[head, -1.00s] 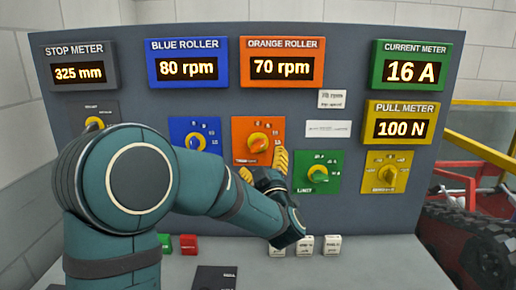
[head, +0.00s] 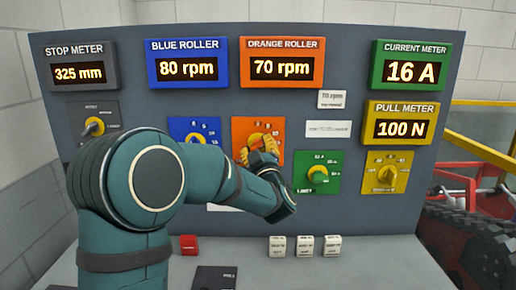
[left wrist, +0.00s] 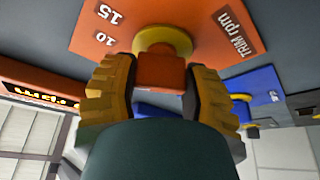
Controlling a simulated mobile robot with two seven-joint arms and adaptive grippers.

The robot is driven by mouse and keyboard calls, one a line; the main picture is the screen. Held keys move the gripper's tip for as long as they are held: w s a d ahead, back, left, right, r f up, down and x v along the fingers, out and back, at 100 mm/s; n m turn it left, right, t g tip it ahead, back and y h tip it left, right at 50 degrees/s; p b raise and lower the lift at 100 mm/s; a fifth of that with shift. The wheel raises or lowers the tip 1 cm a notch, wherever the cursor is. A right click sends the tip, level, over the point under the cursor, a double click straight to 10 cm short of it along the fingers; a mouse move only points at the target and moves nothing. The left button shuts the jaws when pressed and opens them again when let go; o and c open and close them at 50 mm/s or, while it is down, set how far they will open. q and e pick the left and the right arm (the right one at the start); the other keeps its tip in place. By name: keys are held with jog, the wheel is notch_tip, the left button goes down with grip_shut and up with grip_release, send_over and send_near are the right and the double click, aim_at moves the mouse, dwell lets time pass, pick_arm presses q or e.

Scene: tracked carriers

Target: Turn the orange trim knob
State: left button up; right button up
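The orange trim knob (head: 256,139) sits on an orange dial plate (head: 239,126) in the middle of the grey panel. My left gripper (head: 261,149) is at the knob and partly covers it in the head view. In the left wrist view, the orange knob (left wrist: 161,72) on its yellow base lies between the two yellow fingers of my left gripper (left wrist: 162,75). The fingers stand close on both sides of it; whether both press on it I cannot tell. The orange roller display (head: 281,68) reads 70 rpm. My right gripper is not in view.
Blue (head: 181,128), green (head: 333,158) and yellow (head: 399,160) dial plates lie around the orange one. A white tag (head: 332,99) reads 70 rpm. White buttons (head: 304,246) and a red button (head: 188,244) stand on the ledge below.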

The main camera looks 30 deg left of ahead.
pick_arm(q)
jog(key=shift+m, duration=0.5)
jog(key=o, duration=1.2)
jog(key=v, duration=1.2)
jog(key=shift+s+f, duration=0.1)
